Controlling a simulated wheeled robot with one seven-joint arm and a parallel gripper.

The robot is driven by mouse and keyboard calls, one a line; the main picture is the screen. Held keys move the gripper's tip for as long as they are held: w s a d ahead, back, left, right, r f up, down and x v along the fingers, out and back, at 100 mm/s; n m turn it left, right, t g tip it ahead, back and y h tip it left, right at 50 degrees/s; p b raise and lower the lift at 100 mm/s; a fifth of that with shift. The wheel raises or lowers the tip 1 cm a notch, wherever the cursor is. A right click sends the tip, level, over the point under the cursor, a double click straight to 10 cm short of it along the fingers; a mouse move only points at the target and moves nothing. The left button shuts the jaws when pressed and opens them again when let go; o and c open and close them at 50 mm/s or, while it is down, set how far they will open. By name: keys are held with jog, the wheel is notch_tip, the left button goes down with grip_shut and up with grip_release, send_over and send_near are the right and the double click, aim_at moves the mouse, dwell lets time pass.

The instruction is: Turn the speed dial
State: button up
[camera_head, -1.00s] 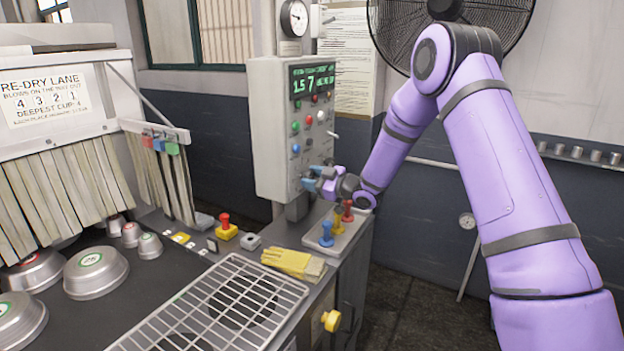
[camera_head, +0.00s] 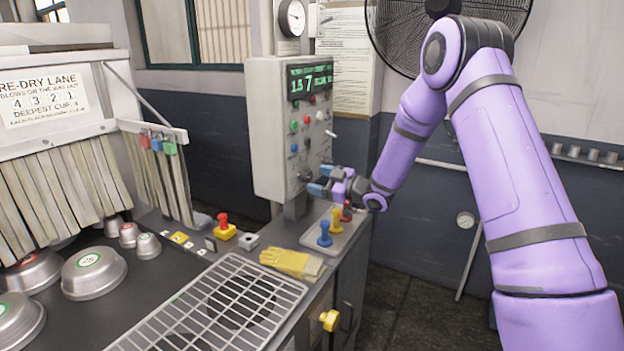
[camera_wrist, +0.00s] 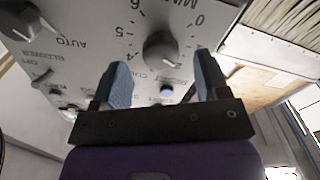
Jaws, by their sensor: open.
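The grey control panel (camera_head: 270,130) stands upright with a lit green display at its top. In the wrist view a round grey dial (camera_wrist: 161,50) sits on the panel face, ringed by printed numbers and part of the word "MIN". My gripper (camera_head: 320,181) is open at the panel's lower part. In the wrist view my gripper (camera_wrist: 162,62) has its two blue fingers apart, one on each side of the dial as seen. Nothing is held. I cannot tell whether the fingertips reach past the dial's front face. The dial's pointer is not clear.
Another knob (camera_wrist: 28,22) lies left in the wrist view, near "AUTO" and "BLOWER". Below my gripper, a tray holds blue (camera_head: 325,233), yellow (camera_head: 337,220) and red (camera_head: 347,211) levers. Yellow gloves (camera_head: 291,263) lie beside a wire rack (camera_head: 215,305).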

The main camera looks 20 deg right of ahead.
jog(key=v, duration=0.7)
jog(key=shift+s, duration=0.2)
jog(key=shift+d, duration=0.15)
notch_tip(320, 180, up, 11)
jog(key=s+d+m+t+h, duration=0.1)
jog(key=s+d+m+h, duration=0.15)
jog(key=h, duration=0.45)
jog(key=s+d+r+m+g+h, duration=0.1)
jog(key=s+d+r+m+h, duration=0.1)
jog(key=s+r+m+h, duration=0.55)
jog(key=s+a+m+g+y, duration=0.1)
jog(key=s+a+m+g, duration=0.2)
jog(key=s, duration=2.9)
jog(key=g, duration=0.4)
jog(key=shift+s+a+r+m+g+y, duration=0.3)
jog(key=shift+s+a+m+y, duration=0.05)
jog(key=shift+a+m, duration=0.05)
